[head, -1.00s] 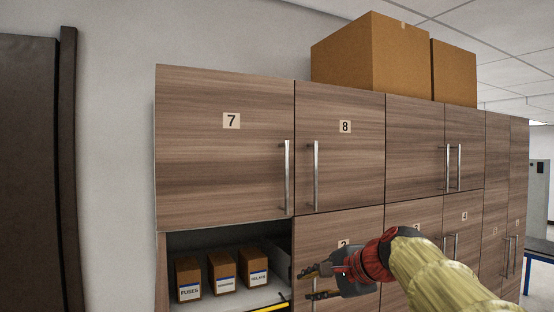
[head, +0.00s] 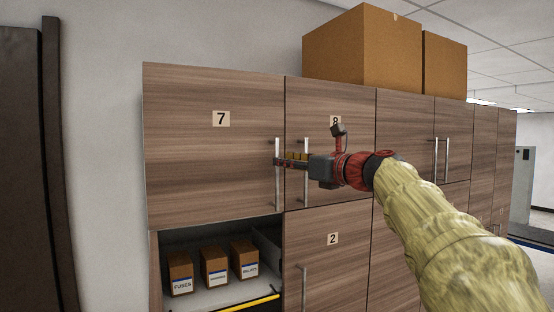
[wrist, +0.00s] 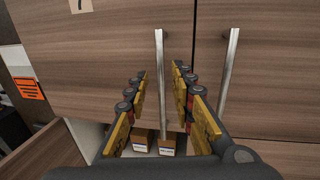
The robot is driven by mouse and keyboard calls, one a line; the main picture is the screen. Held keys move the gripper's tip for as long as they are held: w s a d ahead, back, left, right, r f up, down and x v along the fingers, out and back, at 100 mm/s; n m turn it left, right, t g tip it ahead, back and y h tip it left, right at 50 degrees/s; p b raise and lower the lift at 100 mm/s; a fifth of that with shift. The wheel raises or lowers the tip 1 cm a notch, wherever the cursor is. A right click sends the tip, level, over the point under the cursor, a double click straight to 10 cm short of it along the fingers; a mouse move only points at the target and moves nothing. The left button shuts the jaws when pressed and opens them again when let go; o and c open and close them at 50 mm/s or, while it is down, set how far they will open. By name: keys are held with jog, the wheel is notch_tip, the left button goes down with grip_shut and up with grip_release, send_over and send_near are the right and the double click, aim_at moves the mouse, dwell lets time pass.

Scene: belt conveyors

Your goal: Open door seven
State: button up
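Door seven (head: 190,150) is a shut wood-grain upper door with a "7" label (head: 221,118). Its vertical metal handle (head: 277,185) runs near its right edge. My gripper (head: 281,160) is raised at handle height in the head view. In the wrist view my gripper (wrist: 160,95) is open, with yellow-padded fingers on either side of door seven's handle (wrist: 161,75). Nothing shows them clamped on it. The handle of door eight (wrist: 228,70) lies to the right, outside the right finger. My gripper and wrist partly cover door eight in the head view.
Door eight (head: 330,100) adjoins on the right, its handle (head: 305,150) close to door seven's. Below door seven is an open compartment with several labelled boxes (head: 214,265) and a yellow-edged front (head: 250,303). Large cardboard boxes (head: 362,50) stand on top.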

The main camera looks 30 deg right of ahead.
jog(key=shift+w+a+p, duration=0.2)
jog(key=shift+w+p, duration=0.05)
jog(key=shift+w, duration=0.9)
jog(key=shift+w+a+p, duration=0.2)
jog(key=shift+w, duration=0.95)
jog(key=shift+f, duration=0.1)
grip_shut()
